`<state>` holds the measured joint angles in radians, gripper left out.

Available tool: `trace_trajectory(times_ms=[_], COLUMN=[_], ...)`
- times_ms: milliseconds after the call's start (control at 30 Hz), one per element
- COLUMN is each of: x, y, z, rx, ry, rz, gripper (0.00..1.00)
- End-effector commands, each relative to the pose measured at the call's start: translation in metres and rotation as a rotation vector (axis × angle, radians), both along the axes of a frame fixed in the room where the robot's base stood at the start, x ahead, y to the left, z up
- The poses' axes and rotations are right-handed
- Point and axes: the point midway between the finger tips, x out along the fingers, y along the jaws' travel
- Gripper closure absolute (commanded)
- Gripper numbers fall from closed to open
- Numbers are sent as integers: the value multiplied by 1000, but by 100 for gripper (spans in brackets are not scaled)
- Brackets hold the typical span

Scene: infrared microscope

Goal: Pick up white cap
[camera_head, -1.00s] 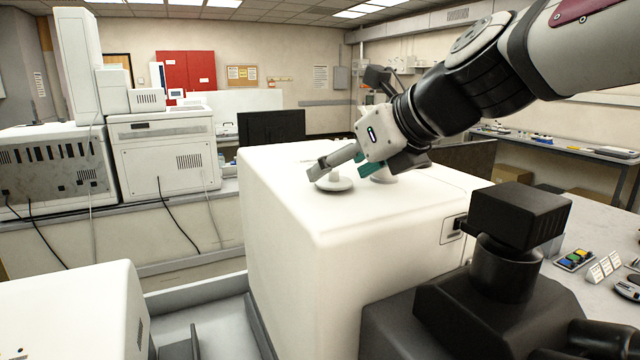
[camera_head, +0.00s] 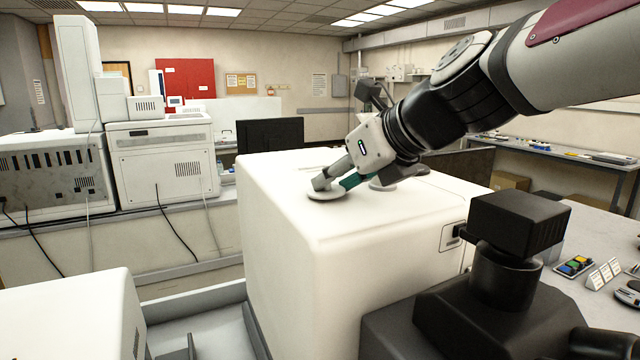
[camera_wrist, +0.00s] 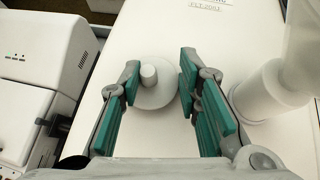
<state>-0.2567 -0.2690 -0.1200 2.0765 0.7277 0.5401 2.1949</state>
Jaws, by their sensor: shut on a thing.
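The white cap (camera_head: 318,195) is a round disc with a short knob on top, at the far left part of the top of the white instrument (camera_head: 285,215). In the wrist view the cap (camera_wrist: 158,97) shows between my two green-padded fingers, its knob nearer the left finger. My gripper (camera_head: 335,183) comes down from the upper right and is shut on the cap. The fingers hide part of the cap in the head view. I cannot tell whether the cap touches the instrument's top.
A white upright cylinder (camera_wrist: 268,92) stands on the instrument's top just right of my fingers. A dark monitor (camera_head: 270,135) is behind. Other white instruments (camera_head: 165,160) stand at the left. The front of the instrument's top is clear.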

Motion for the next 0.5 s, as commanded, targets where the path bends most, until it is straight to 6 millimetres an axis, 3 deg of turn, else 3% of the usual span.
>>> trace_trajectory(times_ms=[167,400,500], x=[0,0,-9], y=[0,-1,-18], z=[6,36,38], rx=[0,-1,1], ry=[0,-3,-2], rz=[-1,-2,-5], gripper=[88,88,88])
